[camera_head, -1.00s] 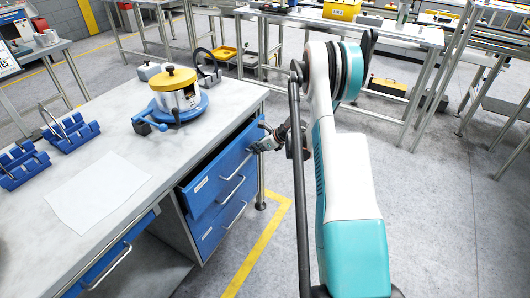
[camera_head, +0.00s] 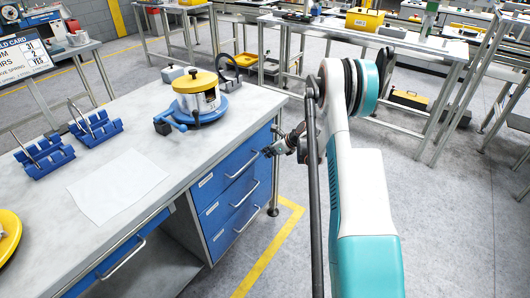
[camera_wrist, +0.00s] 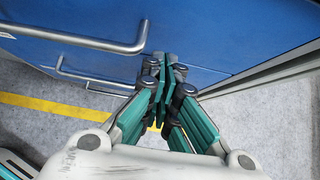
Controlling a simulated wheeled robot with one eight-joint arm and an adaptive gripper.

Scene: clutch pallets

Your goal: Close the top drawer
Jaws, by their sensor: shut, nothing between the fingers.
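The top drawer (camera_head: 224,168) is the upper blue front of the bench's right-hand drawer unit, with a metal bar handle and a white label. Its front looks flush or nearly flush with the drawer below. My gripper (camera_head: 268,151) is at the right end of this front. In the wrist view my gripper (camera_wrist: 164,66) is shut and empty, its green fingers together. The tips are at the blue top drawer front (camera_wrist: 215,35), just right of the handle (camera_wrist: 85,40). I cannot tell whether they touch it.
Two more blue drawers lie below, one in the middle (camera_head: 232,198). The grey bench top (camera_head: 140,145) carries a yellow-lidded pot (camera_head: 197,98), blue holders (camera_head: 95,128) and a white sheet (camera_head: 117,187). Open floor (camera_head: 450,220) lies to the right.

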